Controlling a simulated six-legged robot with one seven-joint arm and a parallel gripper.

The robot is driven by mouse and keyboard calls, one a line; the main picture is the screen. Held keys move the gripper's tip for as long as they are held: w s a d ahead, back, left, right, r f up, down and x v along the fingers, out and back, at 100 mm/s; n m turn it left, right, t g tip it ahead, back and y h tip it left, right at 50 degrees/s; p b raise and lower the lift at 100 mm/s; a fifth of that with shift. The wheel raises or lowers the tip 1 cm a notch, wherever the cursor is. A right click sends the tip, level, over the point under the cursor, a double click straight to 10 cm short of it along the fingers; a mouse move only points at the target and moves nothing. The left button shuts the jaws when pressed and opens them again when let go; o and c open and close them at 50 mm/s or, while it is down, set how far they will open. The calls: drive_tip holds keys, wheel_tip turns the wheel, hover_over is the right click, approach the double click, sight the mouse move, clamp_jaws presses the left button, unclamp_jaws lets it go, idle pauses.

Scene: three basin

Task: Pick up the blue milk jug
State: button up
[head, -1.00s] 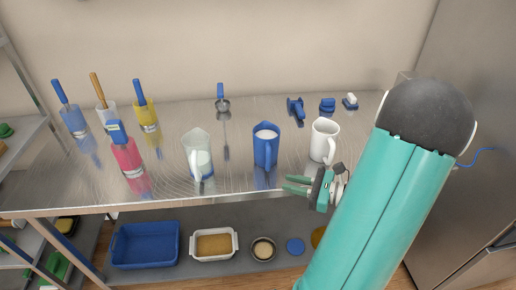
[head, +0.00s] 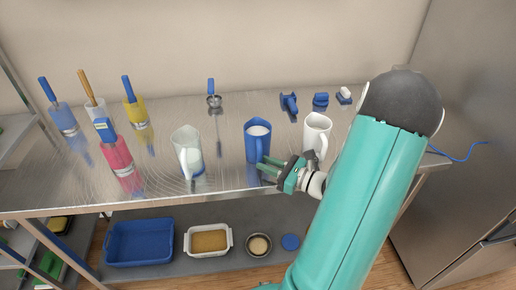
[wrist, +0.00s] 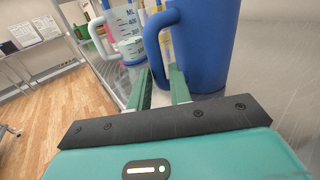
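The blue milk jug (head: 256,140) stands upright on the metal table, with white contents at its top. In the wrist view the blue jug (wrist: 212,45) is close ahead, its handle facing my gripper. My gripper (head: 262,170) is at the jug's lower front right in the head view. In the wrist view my gripper's green fingers (wrist: 160,80) are apart, with the lower part of the handle in line with the gap between them. I cannot tell whether they touch the handle.
A clear measuring jug (head: 187,152) stands left of the blue jug and a white jug (head: 317,133) stands right, close to my arm. Bottles and utensil holders are at the left. A shelf below holds a blue basin (head: 140,242) and a white dish (head: 208,240).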

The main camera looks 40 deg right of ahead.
drive_tip(key=x, duration=0.4)
drive_tip(key=shift+w+a, duration=0.2)
drive_tip(key=shift+w, duration=0.15)
drive_tip(key=shift+c, duration=0.2)
clamp_jaws()
drive_tip(key=shift+r, duration=0.2)
